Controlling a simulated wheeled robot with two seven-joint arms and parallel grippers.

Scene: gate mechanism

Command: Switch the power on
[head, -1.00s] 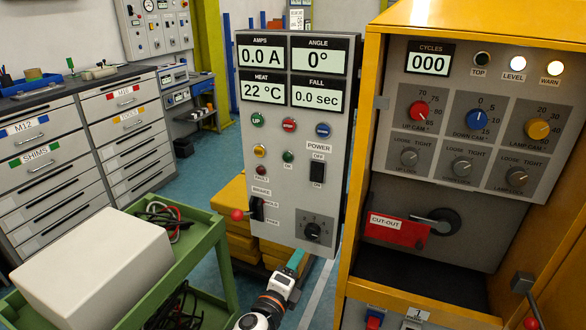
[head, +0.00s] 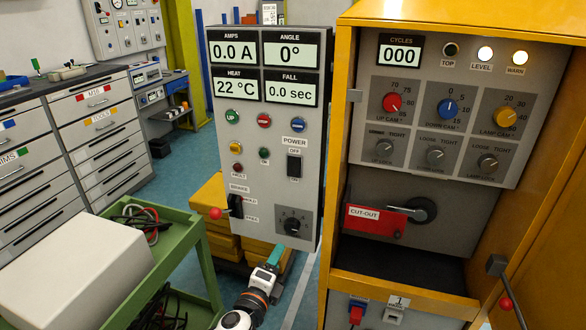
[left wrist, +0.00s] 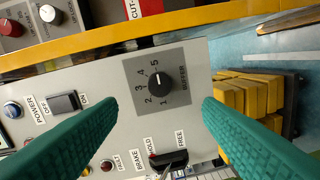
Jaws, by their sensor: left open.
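The power switch (head: 294,168) is a black rocker on the grey control panel (head: 269,205), under a POWER label, with OFF above it. In the left wrist view the switch (left wrist: 62,103) lies at the left, between its OFF and ON labels. Which side is pressed in is hard to tell. My left gripper (head: 275,257) has teal fingers and is in front of the panel's lower end, below the black numbered knob (head: 293,224). In the left wrist view the gripper (left wrist: 160,106) is open and empty, apart from the panel, with the knob between its fingers. My right gripper is not in view.
A brake lever with a red ball (head: 215,213) sticks out at the panel's lower left. A yellow cabinet (head: 338,150) with a red cut-out (head: 372,218) stands close at the right. A green cart (head: 190,235) with a white box (head: 75,270) is at the left.

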